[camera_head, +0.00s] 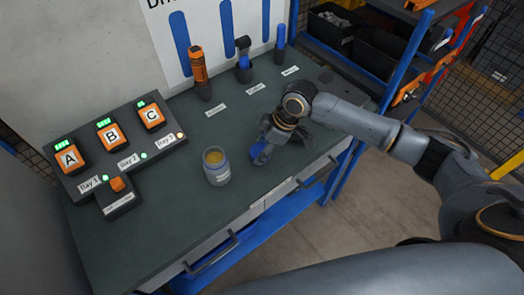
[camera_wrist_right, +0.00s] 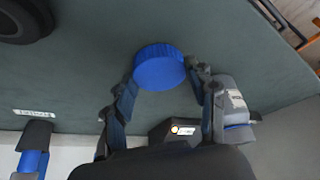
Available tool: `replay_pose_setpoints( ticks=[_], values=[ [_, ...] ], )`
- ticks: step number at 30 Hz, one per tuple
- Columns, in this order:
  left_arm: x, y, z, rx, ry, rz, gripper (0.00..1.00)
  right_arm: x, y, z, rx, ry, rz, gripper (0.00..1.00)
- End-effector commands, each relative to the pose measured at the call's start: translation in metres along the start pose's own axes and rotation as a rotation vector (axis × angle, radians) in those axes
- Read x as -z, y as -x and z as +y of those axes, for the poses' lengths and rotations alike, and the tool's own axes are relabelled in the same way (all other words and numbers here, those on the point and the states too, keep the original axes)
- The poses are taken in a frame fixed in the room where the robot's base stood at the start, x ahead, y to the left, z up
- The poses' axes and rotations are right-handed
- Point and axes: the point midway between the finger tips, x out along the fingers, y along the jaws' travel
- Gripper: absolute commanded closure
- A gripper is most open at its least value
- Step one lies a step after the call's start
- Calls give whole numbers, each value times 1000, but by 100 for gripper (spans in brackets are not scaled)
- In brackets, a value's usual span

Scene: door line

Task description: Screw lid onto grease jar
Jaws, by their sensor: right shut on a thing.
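The grease jar (camera_head: 217,174) stands upright and uncovered on the bench, with yellow-orange grease visible in its open top. The blue lid (camera_head: 261,154) is to the right of the jar and apart from it. My right gripper (camera_head: 264,145) is shut on the lid, reaching in from the right. The right wrist view shows the lid (camera_wrist_right: 159,68) between the two fingertips (camera_wrist_right: 162,72), gripped across its sides. I cannot tell whether the lid touches the bench top. My left gripper is not in view.
The dark green bench (camera_head: 190,225) has bare room in front of the jar. A panel (camera_head: 115,145) with blocks A, B and C is at the left. An orange tool (camera_head: 200,72) and a dark tool (camera_head: 243,60) stand at the back. A blue-framed shelf (camera_head: 400,70) with bins is right.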

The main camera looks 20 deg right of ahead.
Motion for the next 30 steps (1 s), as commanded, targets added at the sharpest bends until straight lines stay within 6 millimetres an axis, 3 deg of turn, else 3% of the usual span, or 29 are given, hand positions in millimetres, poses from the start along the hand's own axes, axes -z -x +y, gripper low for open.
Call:
replay_pose_setpoints(
  ticks=[5,11,15,21,30],
  values=[
    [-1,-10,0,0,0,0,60,4,28,-7,-2,3,1,53],
    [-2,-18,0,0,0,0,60,-2,81,-37,-5,5,1,53],
    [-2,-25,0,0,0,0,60,-17,103,-64,-3,3,-1,53],
    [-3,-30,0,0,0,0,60,-31,127,-92,-2,1,-2,53],
    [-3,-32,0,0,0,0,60,-38,141,-108,0,-1,1,53]
  ],
)
